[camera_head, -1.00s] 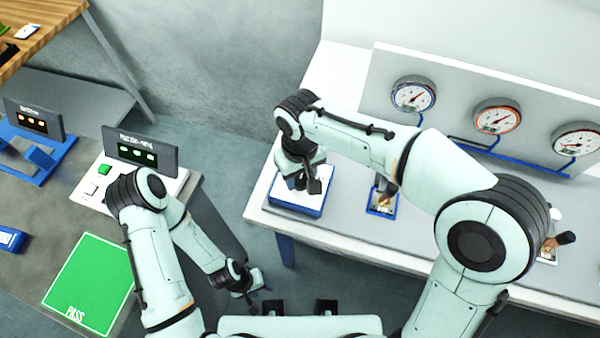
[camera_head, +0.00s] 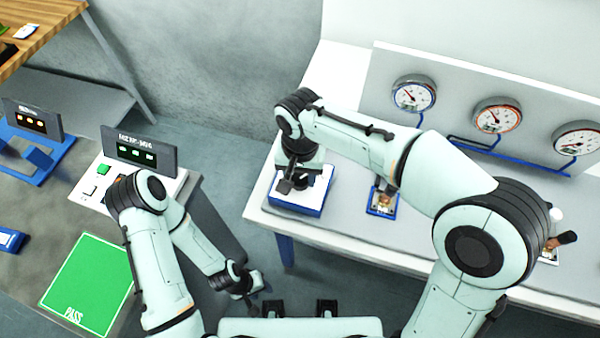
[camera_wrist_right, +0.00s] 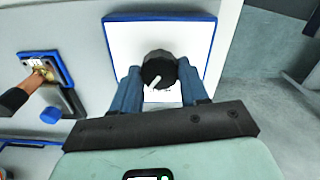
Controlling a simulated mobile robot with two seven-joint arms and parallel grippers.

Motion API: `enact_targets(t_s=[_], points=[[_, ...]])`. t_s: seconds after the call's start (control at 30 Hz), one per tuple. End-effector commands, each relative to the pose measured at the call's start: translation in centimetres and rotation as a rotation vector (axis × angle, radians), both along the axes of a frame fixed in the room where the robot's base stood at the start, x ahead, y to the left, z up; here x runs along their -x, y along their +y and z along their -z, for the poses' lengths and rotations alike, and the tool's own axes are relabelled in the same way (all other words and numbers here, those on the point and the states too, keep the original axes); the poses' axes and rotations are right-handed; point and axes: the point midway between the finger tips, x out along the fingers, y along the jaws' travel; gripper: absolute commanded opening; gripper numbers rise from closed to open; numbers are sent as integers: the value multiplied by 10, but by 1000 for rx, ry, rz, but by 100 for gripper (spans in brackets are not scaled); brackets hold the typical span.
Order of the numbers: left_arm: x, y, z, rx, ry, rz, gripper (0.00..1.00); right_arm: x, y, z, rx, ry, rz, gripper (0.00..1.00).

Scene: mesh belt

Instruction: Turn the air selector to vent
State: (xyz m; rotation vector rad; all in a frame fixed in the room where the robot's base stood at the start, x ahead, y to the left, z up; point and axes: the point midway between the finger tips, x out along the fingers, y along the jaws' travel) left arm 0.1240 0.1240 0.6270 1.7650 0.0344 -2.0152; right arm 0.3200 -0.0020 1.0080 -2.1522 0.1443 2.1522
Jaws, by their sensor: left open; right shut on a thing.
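The air selector is a round black knob (camera_wrist_right: 160,68) with a white pointer, on a white plate with a blue edge (camera_wrist_right: 207,70). In the right wrist view the pointer slants to the lower left. My right gripper (camera_wrist_right: 160,80) has its two blue fingers on either side of the knob and is shut on it. In the head view the same gripper (camera_head: 295,184) is over the blue-edged plate (camera_head: 295,205) at the bench's left end, and the arm hides the knob. The plate's markings are mostly hidden. My left gripper (camera_head: 248,292) is open and empty, low at the front.
Several gauges (camera_head: 414,93) stand on a panel behind the bench. A small blue-framed lever unit (camera_head: 383,200) is right of the selector. Another handle (camera_head: 566,238) is further right. A green PASS mat (camera_head: 88,285) lies on the left table.

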Motion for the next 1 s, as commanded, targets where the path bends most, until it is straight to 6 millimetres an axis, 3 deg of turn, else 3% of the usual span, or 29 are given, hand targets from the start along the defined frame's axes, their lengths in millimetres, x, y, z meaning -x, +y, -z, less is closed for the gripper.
enact_targets(t_s=[0.33,0.9,0.93,1.0], points=[[1,0,2,0,1,0,43,0,0,0,0,0,162,14],[1,0,2,0,1,0,43,0,0,0,-1,0,199,14],[1,0,2,0,1,0,43,0,0,0,-1,0,199,47],[1,0,2,0,1,0,43,0,0,0,-1,0,198,70]])
